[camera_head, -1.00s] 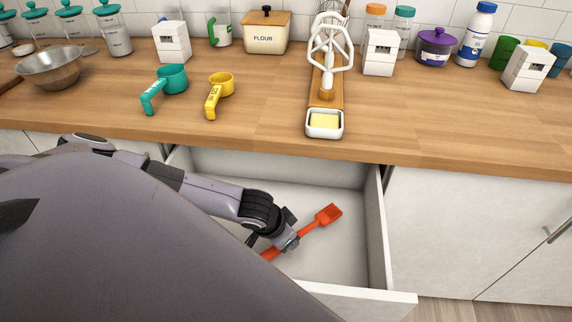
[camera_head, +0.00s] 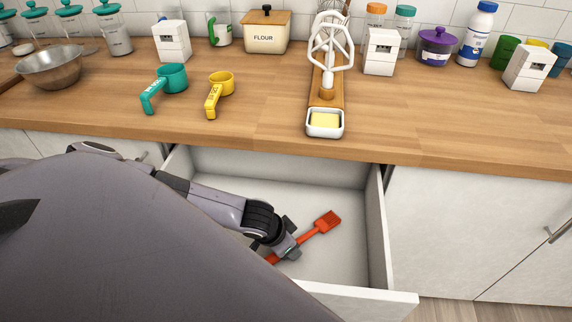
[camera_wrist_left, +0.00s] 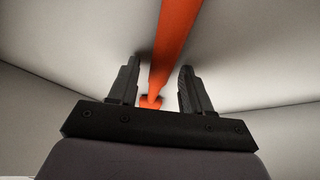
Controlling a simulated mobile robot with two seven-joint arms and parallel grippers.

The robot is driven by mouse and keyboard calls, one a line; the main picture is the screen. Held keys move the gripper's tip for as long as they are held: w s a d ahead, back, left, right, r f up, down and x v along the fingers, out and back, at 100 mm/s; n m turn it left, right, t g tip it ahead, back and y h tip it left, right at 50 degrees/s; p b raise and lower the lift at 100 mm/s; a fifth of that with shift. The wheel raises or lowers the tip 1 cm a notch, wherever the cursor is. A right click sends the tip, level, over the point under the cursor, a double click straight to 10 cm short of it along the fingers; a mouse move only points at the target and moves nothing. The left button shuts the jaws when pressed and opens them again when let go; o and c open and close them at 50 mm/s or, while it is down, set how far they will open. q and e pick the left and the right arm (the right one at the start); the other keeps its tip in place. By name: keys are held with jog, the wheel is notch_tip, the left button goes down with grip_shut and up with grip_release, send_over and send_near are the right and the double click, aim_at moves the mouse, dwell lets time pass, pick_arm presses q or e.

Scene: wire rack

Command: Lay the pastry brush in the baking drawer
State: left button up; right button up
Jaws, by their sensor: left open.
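The orange-red pastry brush (camera_head: 327,222) is inside the open baking drawer (camera_head: 376,225), and it appears to lie on the drawer's pale floor. Its bristle head points to the back right in the head view. My left gripper (camera_head: 284,252) is low in the drawer at the handle, and partly hides it. In the left wrist view the brush handle (camera_wrist_left: 174,38) runs between the two fingers of the left gripper (camera_wrist_left: 159,72). The fingers are apart, with a gap on each side of the handle. My right gripper is not in view.
The wooden counter (camera_head: 430,120) is above and behind the drawer. The butter dish (camera_head: 324,122) stands near its front edge; yellow (camera_head: 219,86) and teal (camera_head: 171,78) measuring cups stand to its left. The drawer's right part is bare.

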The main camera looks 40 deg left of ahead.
pick_arm(q)
jog(key=v, duration=1.2)
jog(key=shift+p, duration=0.4)
jog(key=shift+r, duration=0.1)
